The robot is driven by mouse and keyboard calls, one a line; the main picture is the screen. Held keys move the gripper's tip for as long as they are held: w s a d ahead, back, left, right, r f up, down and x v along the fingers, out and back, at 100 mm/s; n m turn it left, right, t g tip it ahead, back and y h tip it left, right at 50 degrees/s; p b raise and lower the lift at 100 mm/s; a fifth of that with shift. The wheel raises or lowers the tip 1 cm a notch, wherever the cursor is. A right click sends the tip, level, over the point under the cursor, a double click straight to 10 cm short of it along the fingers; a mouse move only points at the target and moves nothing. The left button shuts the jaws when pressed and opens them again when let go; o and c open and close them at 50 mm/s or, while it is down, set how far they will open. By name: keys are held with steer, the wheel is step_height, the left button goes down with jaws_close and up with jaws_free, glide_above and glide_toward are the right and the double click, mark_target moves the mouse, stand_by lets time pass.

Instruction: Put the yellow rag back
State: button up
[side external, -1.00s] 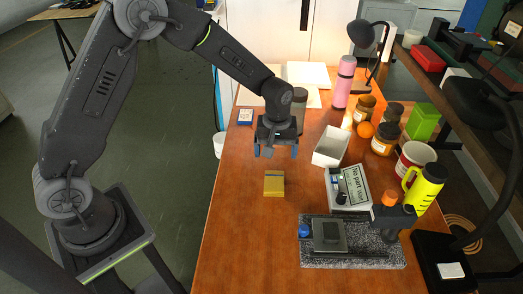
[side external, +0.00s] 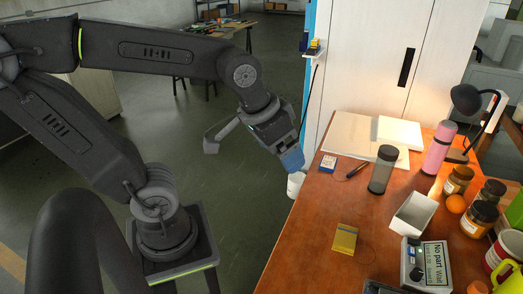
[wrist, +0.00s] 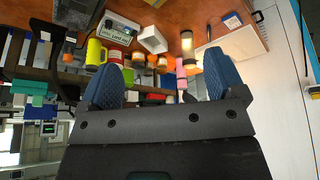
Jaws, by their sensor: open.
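The yellow rag (side external: 344,240) lies as a small folded square on the orange-brown table (side external: 310,240), left of an open white box (side external: 413,215).
A grey tumbler (side external: 382,169), pink bottle (side external: 438,148), several jars (side external: 478,219) and a labelled device (side external: 427,263) crowd the table's right side. A small card pack (side external: 328,163) and a pen lie near the back left. The front left tabletop is clear.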

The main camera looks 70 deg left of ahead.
steer(key=s+m, duration=0.1)
steer(key=s, duration=0.2)
steer(key=shift+s+a+t, duration=0.1)
steer(key=shift+s+t, duration=0.2)
steer(key=shift+t, duration=0.1)
